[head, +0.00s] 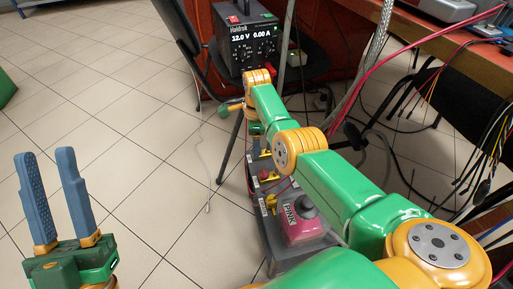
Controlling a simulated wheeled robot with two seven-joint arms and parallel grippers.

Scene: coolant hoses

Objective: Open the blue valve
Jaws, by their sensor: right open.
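I cannot make out a blue valve; my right arm covers much of the rig. A dark grey stand (284,254) holds a pink container (304,222) labelled PINK, and small yellow and red fittings show behind it beside my arm. My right arm reaches from the lower right over the stand. My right gripper (256,146) is at its far end, pointing down by the stand's far end, mostly hidden and small. My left gripper (47,156) is at the lower left, its two blue-grey fingers apart and pointing up, empty, above the floor and away from the stand.
A black power supply (250,45) reading 12.0 V and 0.00 A stands behind the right gripper. A red-brown bench (455,45) with hanging wires (487,150) is at the right. Dark thin legs stand beside the rig. The tiled floor (130,110) at the left is clear.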

